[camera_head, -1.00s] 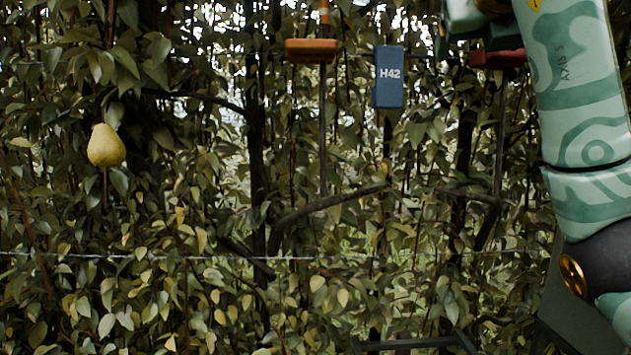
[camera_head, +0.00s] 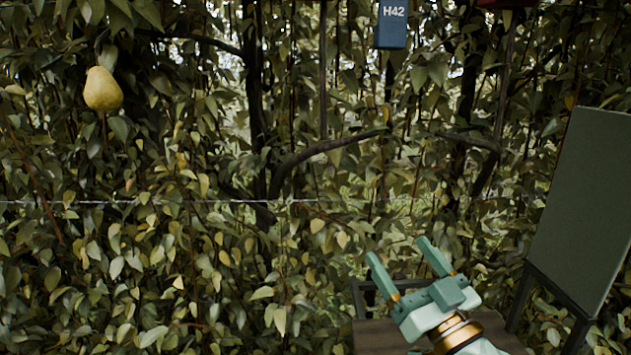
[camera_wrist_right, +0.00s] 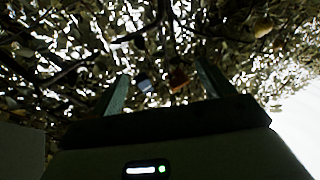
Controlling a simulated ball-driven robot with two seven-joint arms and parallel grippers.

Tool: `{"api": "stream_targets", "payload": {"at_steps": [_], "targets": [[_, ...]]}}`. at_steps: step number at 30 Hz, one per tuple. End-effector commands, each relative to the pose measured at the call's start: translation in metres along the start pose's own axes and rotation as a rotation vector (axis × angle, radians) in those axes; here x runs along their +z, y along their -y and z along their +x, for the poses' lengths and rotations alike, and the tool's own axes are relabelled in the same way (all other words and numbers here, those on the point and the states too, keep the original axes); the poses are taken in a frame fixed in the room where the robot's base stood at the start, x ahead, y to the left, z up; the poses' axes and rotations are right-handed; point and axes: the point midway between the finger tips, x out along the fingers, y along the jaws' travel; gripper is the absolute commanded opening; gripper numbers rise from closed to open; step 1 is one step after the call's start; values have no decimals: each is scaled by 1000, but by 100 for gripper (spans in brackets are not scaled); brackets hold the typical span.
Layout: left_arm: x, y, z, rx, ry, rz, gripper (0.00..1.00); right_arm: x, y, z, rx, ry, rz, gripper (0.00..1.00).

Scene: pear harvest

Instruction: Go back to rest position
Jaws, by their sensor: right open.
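My right gripper (camera_head: 404,256) is at the lower right of the head view, in front of the foliage. Its two pale green fingers point up and stand apart, with nothing between them. In the right wrist view the two fingers (camera_wrist_right: 161,88) also stand apart, with dark branches and leaves beyond. My left gripper is in neither view.
A yellow pear (camera_head: 103,89) hangs at the upper left. A blue H42 tag (camera_head: 392,25) hangs at the top. A grey-green panel (camera_head: 585,205) stands at the right. A brown surface (camera_head: 380,338) lies below my right gripper. A wire (camera_head: 250,201) crosses the leaves.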

Motion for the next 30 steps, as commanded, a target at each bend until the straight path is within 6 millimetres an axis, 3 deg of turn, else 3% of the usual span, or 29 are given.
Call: {"api": "stream_targets", "payload": {"at_steps": [1,3,7,12,18,19,20,26,30], "targets": [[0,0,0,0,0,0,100,39,3,-27,10,166,-82,80],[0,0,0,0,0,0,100,87,1,-68,27,401,-199,80],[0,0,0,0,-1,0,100,146,-13,-154,72,786,-379,80],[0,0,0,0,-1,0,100,171,-33,-251,133,1159,-546,80],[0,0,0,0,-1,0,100,162,-53,-345,206,1502,-702,80],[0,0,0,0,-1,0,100,158,-56,-358,218,1550,-723,80],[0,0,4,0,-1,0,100,173,-55,-361,208,1561,-715,80],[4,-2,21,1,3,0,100,274,-39,-386,124,1594,-613,80],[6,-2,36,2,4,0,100,352,-22,-421,68,1629,-517,80]]}}
